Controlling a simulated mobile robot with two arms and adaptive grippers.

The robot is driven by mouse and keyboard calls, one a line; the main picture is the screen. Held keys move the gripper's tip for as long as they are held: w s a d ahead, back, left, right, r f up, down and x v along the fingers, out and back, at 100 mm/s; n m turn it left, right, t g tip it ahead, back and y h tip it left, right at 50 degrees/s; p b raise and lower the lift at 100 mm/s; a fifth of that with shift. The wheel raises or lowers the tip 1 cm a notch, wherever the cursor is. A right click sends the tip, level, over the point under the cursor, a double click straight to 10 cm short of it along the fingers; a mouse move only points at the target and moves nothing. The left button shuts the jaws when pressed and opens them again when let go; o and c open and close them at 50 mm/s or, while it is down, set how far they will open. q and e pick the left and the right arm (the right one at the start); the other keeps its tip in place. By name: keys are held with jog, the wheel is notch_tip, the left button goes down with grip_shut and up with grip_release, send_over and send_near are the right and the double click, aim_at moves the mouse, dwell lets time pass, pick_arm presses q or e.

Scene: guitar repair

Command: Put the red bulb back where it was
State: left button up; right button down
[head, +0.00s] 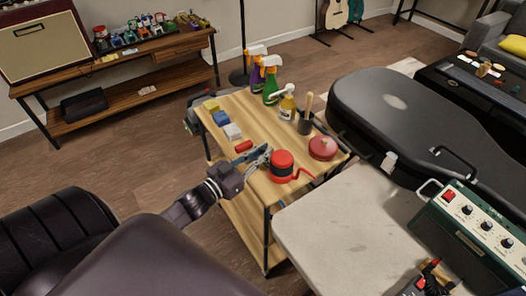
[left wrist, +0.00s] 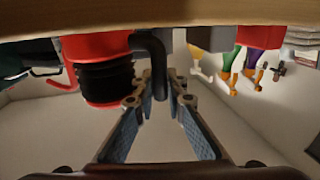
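Several red things stand on the wooden cart, and I cannot tell for certain which is the red bulb. A red-and-black cylinder (head: 281,163) with a red tail stands near the cart's front edge. It also shows in the left wrist view (left wrist: 105,72). A round, dull-red lidded thing (head: 322,148) is to its right, and a small red piece (head: 243,146) lies to its left. My left gripper (head: 262,155) is just left of the cylinder, fingers apart. My right gripper is not in view.
Spray bottles (head: 270,85) and a dark cup with a brush (head: 304,124) stand at the cart's back. Small blocks (head: 222,118) lie at its left. A pale table (head: 345,235) is close on the right, beside a black guitar case (head: 400,115).

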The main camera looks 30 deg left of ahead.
pick_arm(q)
jog(key=o, duration=0.4)
jog(key=shift+o, duration=0.2)
jog(key=shift+s, duration=0.1)
jog(key=s+a, duration=0.2)
jog(key=s, duration=0.9)
jog(key=shift+s+a+b, duration=0.2)
jog(key=shift+s+b, duration=0.1)
jog(key=shift+b, duration=0.05)
